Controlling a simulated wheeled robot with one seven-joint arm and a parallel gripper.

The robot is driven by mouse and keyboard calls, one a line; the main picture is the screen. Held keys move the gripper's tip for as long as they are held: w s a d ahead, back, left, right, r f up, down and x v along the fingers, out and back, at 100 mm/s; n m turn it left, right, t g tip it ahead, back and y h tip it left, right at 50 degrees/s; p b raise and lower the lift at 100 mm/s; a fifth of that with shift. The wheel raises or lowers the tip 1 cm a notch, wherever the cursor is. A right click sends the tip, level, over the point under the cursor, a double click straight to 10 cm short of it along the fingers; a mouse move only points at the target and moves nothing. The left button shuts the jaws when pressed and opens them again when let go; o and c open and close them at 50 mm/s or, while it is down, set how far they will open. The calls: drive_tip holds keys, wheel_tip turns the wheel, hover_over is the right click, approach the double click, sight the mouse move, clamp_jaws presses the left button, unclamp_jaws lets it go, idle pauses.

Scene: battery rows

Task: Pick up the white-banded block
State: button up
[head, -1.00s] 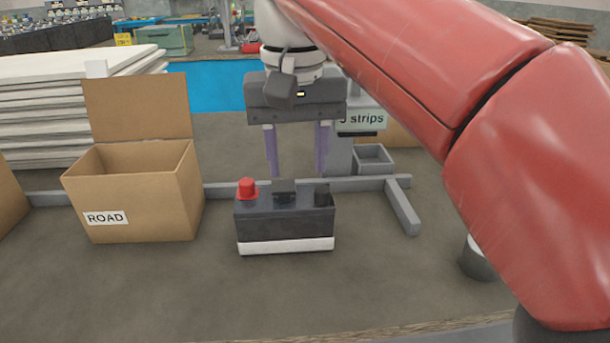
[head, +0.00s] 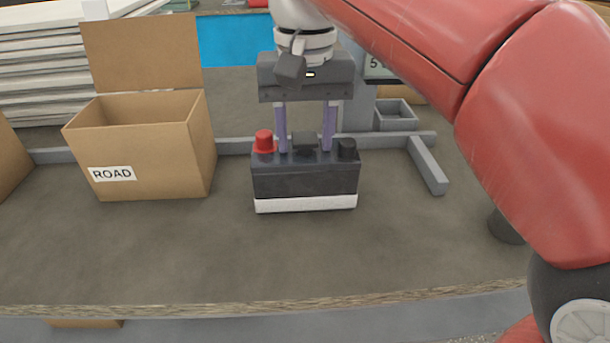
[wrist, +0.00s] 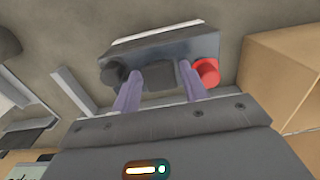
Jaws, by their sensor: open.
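The white-banded block (head: 305,180) is a dark, battery-like box with a white band along its bottom. It stands upright on the table, with a red terminal on its left top and a black terminal on its right top. A dark raised piece sits between them. My gripper (head: 305,148) is open, pointing down at the block's top. Its two purple fingers stand apart, one on each side of the raised piece. In the wrist view the block (wrist: 160,48) lies just beyond the fingertips (wrist: 160,82). I cannot tell whether the fingers touch it.
An open cardboard box labelled ROAD (head: 150,165) stands left of the block. A grey rail (head: 235,146) runs behind, with a short arm (head: 428,166) at right. A small grey tray (head: 395,115) is behind right. The table front (head: 250,260) is clear.

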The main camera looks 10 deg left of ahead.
clamp_jaws()
drive_tip(key=shift+r, duration=0.15)
idle(1.2)
